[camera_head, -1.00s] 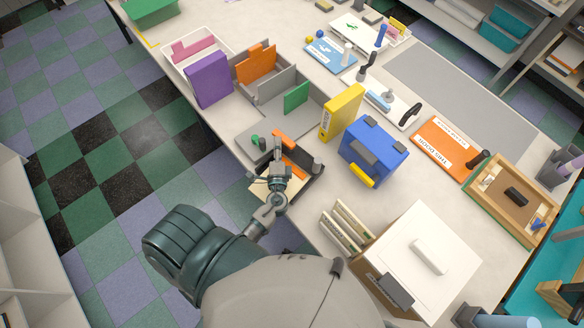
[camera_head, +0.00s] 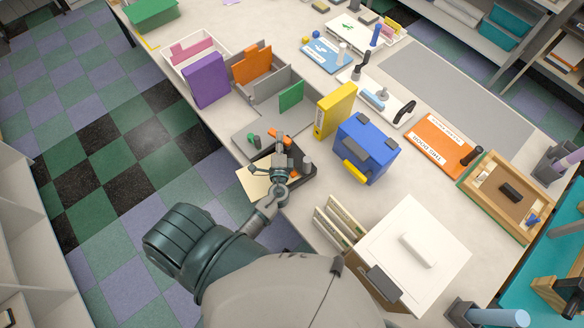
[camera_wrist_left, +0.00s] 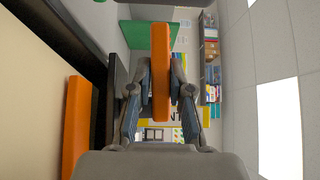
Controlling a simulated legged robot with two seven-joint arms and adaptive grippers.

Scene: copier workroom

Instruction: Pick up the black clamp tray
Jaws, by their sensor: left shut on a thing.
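The black clamp tray (camera_head: 311,178) lies at the near edge of the table in the head view, with orange pieces and a grey cylinder (camera_head: 307,163) at it. My left gripper (camera_head: 281,150) is over the tray and hides part of it. In the left wrist view its fingers (camera_wrist_left: 160,95) are shut on an upright orange bar (camera_wrist_left: 161,60). I cannot tell whether this bar is part of the tray or a loose clamp. A second orange bar (camera_wrist_left: 77,125) stands to the left, beside a dark wall. My right gripper is not in view.
A cream sheet (camera_head: 254,182) lies left of the tray. A yellow binder (camera_head: 335,110), a blue case (camera_head: 366,148) and a grey divided box (camera_head: 262,92) stand behind it. A white-lidded box (camera_head: 415,245) and upright files (camera_head: 336,222) stand to the right.

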